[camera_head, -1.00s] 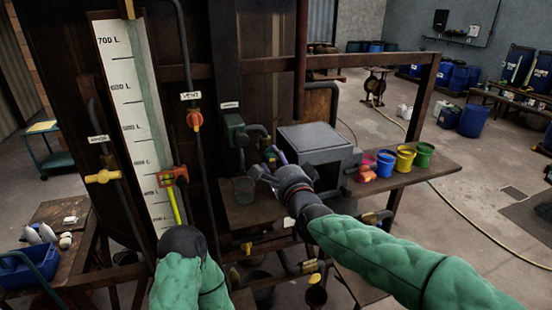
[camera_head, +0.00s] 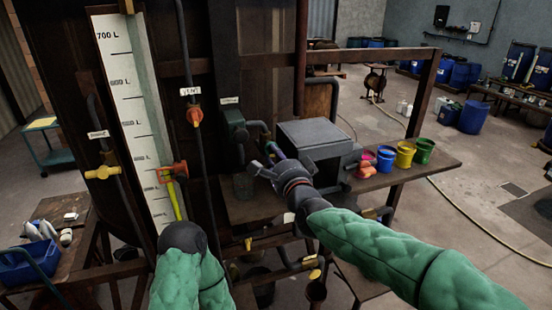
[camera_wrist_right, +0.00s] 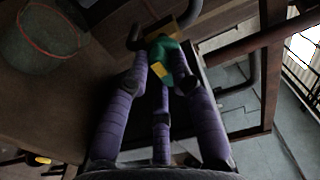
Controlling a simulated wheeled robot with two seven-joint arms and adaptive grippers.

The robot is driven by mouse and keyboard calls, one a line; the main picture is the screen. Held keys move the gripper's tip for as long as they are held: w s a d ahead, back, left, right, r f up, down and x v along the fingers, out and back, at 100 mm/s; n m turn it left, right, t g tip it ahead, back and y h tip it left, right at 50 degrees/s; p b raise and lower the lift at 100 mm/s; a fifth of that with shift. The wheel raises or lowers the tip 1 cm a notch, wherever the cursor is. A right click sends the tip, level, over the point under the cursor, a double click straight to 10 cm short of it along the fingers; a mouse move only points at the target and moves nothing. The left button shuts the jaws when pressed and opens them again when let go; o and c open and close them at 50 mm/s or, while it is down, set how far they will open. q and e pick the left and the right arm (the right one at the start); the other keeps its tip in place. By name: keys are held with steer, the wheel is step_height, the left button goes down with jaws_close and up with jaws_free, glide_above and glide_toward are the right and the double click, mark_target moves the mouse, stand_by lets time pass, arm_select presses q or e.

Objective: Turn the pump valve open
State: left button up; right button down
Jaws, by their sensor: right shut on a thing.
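My right gripper (camera_head: 272,167) reaches in front of the pipework, left of the grey box. In the right wrist view its purple fingers (camera_wrist_right: 163,120) close around a green piece with yellow parts (camera_wrist_right: 166,62), apparently the pump valve's handle. In the head view the gripper hides this piece, so I cannot tell how far it is turned. A dark green pump-like body (camera_head: 236,127) with a pipe is just behind, under a small white label (camera_head: 229,100). My left arm ends in a dark round wrist (camera_head: 183,237) below the gauge; its fingers are hidden.
An orange valve (camera_head: 194,115) sits under the VENT label, and a yellow valve (camera_head: 103,173) is at left. A grey box (camera_head: 316,140) and several coloured buckets (camera_head: 404,155) stand on the shelf at right. A metal frame post (camera_head: 421,97) rises beside them.

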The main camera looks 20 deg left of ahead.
steer(key=shift+w+d+r+n, duration=0.1)
steer(key=shift+n, duration=4.2)
steer(key=shift+w+d+r+n, duration=0.1)
steer(key=shift+n, duration=4.2)
steer(key=c, duration=1.1)
jaws_free()
steer(key=shift+o, duration=0.2)
steer(key=v, duration=1.2)
